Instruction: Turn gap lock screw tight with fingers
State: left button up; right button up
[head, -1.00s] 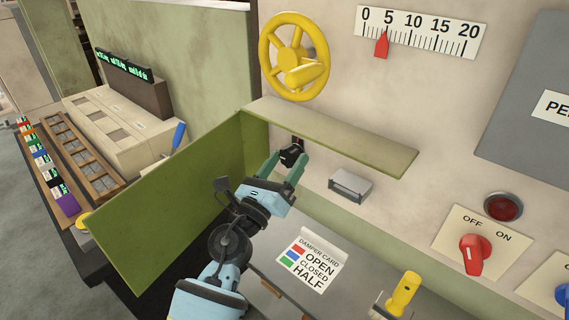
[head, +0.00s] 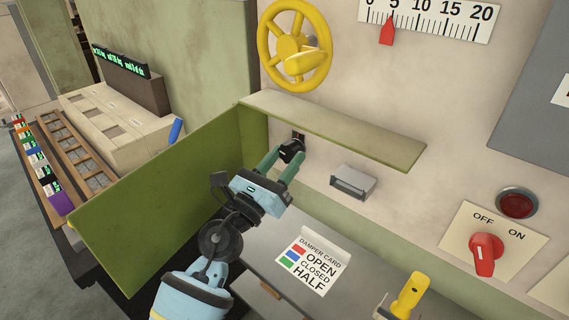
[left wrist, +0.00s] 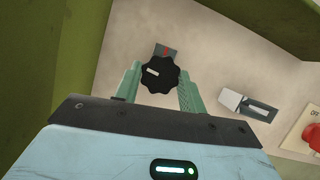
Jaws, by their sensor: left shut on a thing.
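The gap lock screw, a black lobed knob with a white mark (head: 291,150), sits on the pale machine wall under a green shelf. It also shows in the left wrist view (left wrist: 160,75), with a small grey plate with a red mark behind it. My left gripper (head: 289,160) reaches it with green fingers, one on each side of the knob, and is shut on it. In the left wrist view the fingers (left wrist: 158,82) flank the knob's lower half. My right gripper is not in view.
A green hinged panel (head: 160,200) stands open left of my left arm, and the green shelf (head: 340,128) hangs just above the knob. A small grey metal box (head: 353,182) is on the wall to the right. A yellow handwheel (head: 294,45) is above.

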pick_arm(q)
jog(key=o, duration=1)
jog(key=shift+c, duration=0.2)
jog(key=v, duration=0.8)
jog(key=shift+b, duration=0.4)
jog(key=shift+w, duration=0.1)
